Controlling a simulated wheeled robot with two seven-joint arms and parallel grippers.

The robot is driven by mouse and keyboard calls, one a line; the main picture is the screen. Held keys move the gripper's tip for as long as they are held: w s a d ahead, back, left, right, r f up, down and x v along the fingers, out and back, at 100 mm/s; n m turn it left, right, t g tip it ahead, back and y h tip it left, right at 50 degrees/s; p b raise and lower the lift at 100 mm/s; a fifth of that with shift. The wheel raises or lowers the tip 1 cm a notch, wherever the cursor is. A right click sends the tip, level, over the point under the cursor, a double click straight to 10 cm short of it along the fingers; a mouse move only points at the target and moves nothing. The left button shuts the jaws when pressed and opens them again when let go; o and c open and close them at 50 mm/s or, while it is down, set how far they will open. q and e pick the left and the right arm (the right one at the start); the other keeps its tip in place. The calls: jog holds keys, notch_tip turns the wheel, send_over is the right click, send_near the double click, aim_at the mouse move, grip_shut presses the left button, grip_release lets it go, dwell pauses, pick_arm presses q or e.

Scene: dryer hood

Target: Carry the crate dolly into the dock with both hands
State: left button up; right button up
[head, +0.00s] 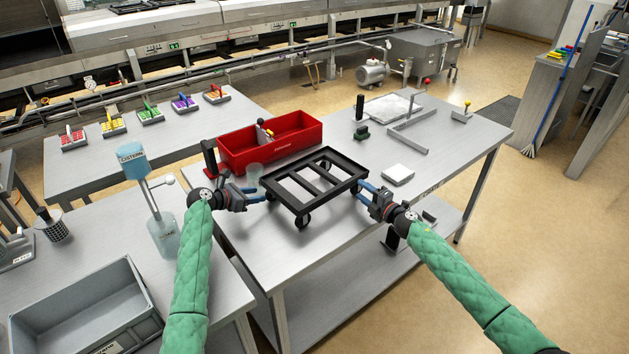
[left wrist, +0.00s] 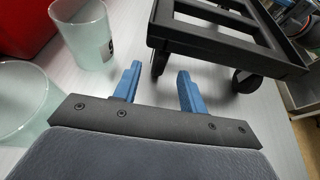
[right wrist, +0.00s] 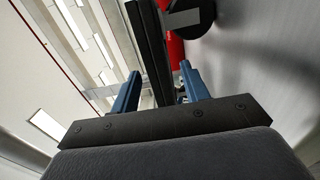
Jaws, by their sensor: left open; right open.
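The black crate dolly (head: 335,196), an open slatted frame on casters, stands on the metal table. My left gripper (head: 264,194) is open and empty at its left side; in the left wrist view the fingertips (left wrist: 158,72) point toward the dolly's frame (left wrist: 210,41), apart from it. My right gripper (head: 361,189) is open at the dolly's right side; in the right wrist view a dark dolly bar (right wrist: 150,55) runs up between the fingertips (right wrist: 162,72). Contact there cannot be told. A raised L-shaped metal rail (head: 407,138) farther back may be the dock.
A red bin (head: 250,156) stands behind the dolly. Clear glasses (left wrist: 92,35) are close beside my left gripper. A white block (head: 398,174), a green item (head: 361,132) and a black post (head: 359,107) stand toward the right and back.

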aim_at(267, 193)
pick_arm(q)
jog(key=shift+x, duration=3.85)
pick_arm(e)
jog(key=shift+x, duration=3.8)
pick_arm(q)
jog(key=shift+f, duration=0.1)
jog(key=shift+s, duration=0.1)
grip_shut()
pick_arm(e)
jog(key=c, duration=1)
jog(key=shift+s+f, duration=0.1)
